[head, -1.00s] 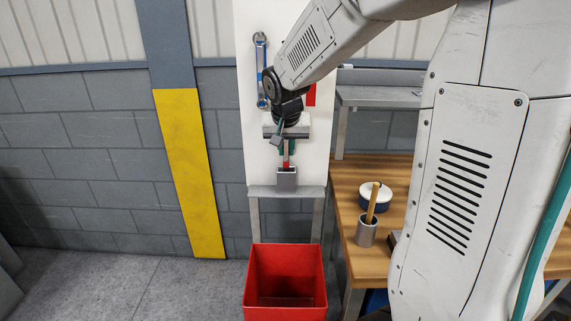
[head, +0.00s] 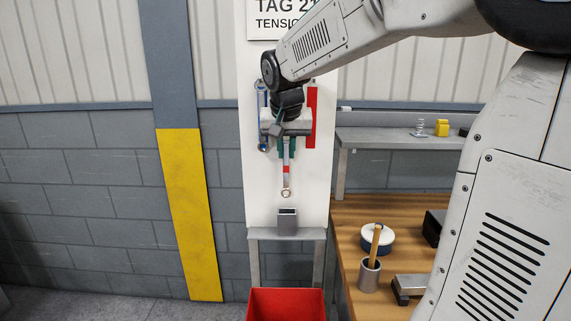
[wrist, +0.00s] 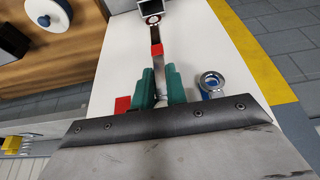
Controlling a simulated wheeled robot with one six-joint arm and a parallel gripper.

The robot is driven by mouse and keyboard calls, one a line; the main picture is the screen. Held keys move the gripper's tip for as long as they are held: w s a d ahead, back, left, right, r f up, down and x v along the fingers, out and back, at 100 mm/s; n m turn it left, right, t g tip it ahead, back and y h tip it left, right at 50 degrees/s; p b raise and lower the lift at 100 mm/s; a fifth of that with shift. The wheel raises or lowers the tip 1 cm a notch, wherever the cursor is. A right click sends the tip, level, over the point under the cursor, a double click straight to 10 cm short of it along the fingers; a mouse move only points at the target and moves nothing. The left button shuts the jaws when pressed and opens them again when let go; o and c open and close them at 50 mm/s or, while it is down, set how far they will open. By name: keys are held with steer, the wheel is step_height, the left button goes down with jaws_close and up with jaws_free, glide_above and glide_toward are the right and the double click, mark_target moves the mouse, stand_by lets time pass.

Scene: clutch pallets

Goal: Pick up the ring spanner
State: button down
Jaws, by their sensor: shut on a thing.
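A steel ring spanner with a red band (head: 286,180) hangs from my gripper (head: 286,153), ring end down, in front of the white board. My gripper's green fingers are shut on its upper part, which they hide. In the wrist view the spanner (wrist: 157,60) runs out from between the fingers (wrist: 160,90), with its ring at the far end. A grey open-topped holder (head: 287,221) is on the board below; the ring is above it and apart from it.
A blue-marked spanner (head: 262,98) hangs on the board left of my gripper, and a red strip (head: 312,112) is to the right. A red bin (head: 285,303) stands below. The wooden bench (head: 345,230) at right holds a cup (head: 368,275) with a wooden handle and a white-blue round item (head: 386,248).

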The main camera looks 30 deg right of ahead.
steer(key=s+a, duration=0.5)
steer(key=s, duration=0.3)
steer(key=s+a, duration=0.5)
steer(key=s, duration=0.2)
steer(key=shift+s+a, duration=0.25)
steer(key=shift+s, duration=0.1)
steer(key=shift+f, duration=0.1)
